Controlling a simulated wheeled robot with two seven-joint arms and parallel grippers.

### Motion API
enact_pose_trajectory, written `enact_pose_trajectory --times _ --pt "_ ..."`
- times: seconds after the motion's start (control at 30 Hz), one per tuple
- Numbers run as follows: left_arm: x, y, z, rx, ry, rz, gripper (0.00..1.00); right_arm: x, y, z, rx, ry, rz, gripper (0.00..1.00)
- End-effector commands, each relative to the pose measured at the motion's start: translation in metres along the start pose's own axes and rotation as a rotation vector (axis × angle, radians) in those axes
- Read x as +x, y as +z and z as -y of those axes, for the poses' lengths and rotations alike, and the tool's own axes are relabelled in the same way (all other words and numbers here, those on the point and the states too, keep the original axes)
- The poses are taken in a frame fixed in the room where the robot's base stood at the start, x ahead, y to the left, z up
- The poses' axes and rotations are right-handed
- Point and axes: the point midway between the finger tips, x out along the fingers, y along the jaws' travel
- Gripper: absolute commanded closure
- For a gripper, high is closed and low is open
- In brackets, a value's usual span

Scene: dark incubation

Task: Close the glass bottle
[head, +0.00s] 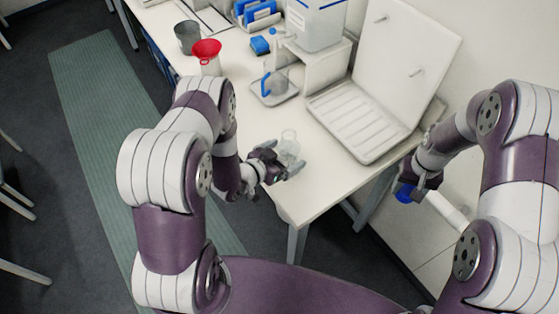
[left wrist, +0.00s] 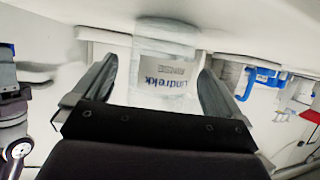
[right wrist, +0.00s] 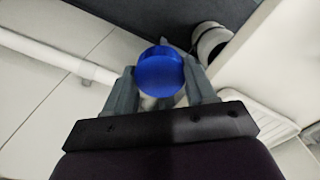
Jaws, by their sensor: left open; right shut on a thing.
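The clear glass bottle (head: 289,144) stands upright near the table's front edge, with no cap visible on it. My left gripper (head: 282,161) is open beside it. In the left wrist view the bottle (left wrist: 165,78), with a printed label, shows between the two spread fingers. I cannot tell whether they touch it. My right gripper (head: 410,184) is off the table's right side, shut on a round blue cap (head: 404,193). In the right wrist view the cap (right wrist: 158,72) sits between the fingertips; its far side is hidden.
Behind the bottle are a tray (head: 283,97) with a blue-handled jug (head: 267,84), a red funnel (head: 206,51) and a grey cup (head: 187,37). The tabletop around the bottle is clear.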

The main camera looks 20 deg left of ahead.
Motion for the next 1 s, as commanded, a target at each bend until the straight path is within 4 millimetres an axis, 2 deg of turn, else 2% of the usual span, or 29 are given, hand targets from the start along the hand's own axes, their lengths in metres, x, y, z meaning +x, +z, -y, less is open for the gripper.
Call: enact_pose_trajectory --times 0.2,0.43,0.6,1.0 --pt "-0.051 0.001 0.002 -0.003 -0.006 -0.001 0.00 0.007 0.000 0.000 0.000 0.000 0.000 0.73" --pt "-0.089 0.001 0.001 -0.002 -0.004 -0.001 0.00 0.010 0.000 0.000 0.000 0.000 0.000 0.73" --pt "-0.099 0.000 0.000 -0.001 -0.001 -0.001 0.00 0.010 0.000 0.000 0.000 0.000 0.000 0.73" --pt "-0.097 -0.001 0.003 0.008 -0.005 0.026 0.00 0.010 0.000 0.000 0.000 0.000 0.000 0.73"
